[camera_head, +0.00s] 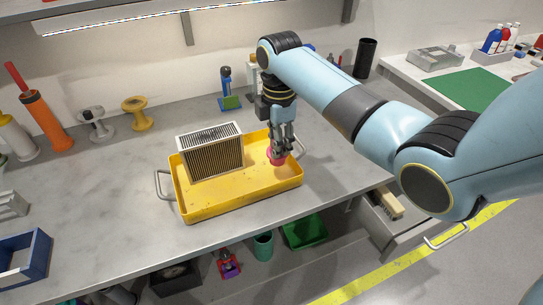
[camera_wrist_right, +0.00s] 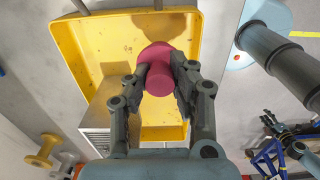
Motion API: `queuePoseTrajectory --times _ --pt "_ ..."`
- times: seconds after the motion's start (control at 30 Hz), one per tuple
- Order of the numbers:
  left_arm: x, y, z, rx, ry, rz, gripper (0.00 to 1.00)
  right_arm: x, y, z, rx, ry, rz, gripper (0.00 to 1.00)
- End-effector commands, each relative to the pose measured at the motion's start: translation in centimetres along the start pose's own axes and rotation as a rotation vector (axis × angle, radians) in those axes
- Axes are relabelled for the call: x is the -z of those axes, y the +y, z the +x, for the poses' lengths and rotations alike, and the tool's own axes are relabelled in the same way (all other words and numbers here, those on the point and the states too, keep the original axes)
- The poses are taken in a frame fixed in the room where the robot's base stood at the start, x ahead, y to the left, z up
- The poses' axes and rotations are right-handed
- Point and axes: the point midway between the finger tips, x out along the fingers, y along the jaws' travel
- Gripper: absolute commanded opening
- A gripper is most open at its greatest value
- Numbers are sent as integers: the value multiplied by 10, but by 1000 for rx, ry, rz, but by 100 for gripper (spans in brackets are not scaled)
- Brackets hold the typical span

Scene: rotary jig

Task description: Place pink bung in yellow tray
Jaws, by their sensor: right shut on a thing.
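The yellow tray (camera_head: 215,208) lies on the grey workbench, with a metal handle at each end. The pink bung (camera_head: 277,157) is at my right gripper's fingertips, over the right part of the tray. My right gripper (camera_head: 279,150) points down and is shut on the bung. In the right wrist view the pink bung (camera_wrist_right: 155,68) sits between the two dark fingers of the gripper (camera_wrist_right: 160,75), with the yellow tray (camera_wrist_right: 95,45) behind it. I cannot tell whether the bung touches the tray floor.
A ribbed filter block (camera_head: 212,155) stands in the tray's left part, beside the gripper. A blue bin (camera_head: 25,262) stands at the bench's front left. A yellow spool (camera_head: 134,112) and an orange tool (camera_head: 45,120) stand at the back. An open drawer (camera_head: 395,225) is below right.

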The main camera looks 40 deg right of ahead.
Motion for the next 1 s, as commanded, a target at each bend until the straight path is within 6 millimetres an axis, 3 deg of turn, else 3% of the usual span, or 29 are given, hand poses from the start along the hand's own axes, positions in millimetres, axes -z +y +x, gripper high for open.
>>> queuePoseTrajectory --times 0.17,0.4,0.8,0.83,1.0 --pt "1 0 -2 0 2 0 40 11 -1 10 1 -1 0 0" --pt "3 0 -2 -1 4 0 40 11 -1 44 1 -1 0 0" --pt "3 3 -1 -3 5 -2 40 11 -1 50 0 -1 0 0" --pt "3 3 -1 -3 5 -2 40 11 -1 50 -1 -1 0 25" --pt "3 3 -1 -3 5 -2 40 11 -1 50 0 -1 0 45"
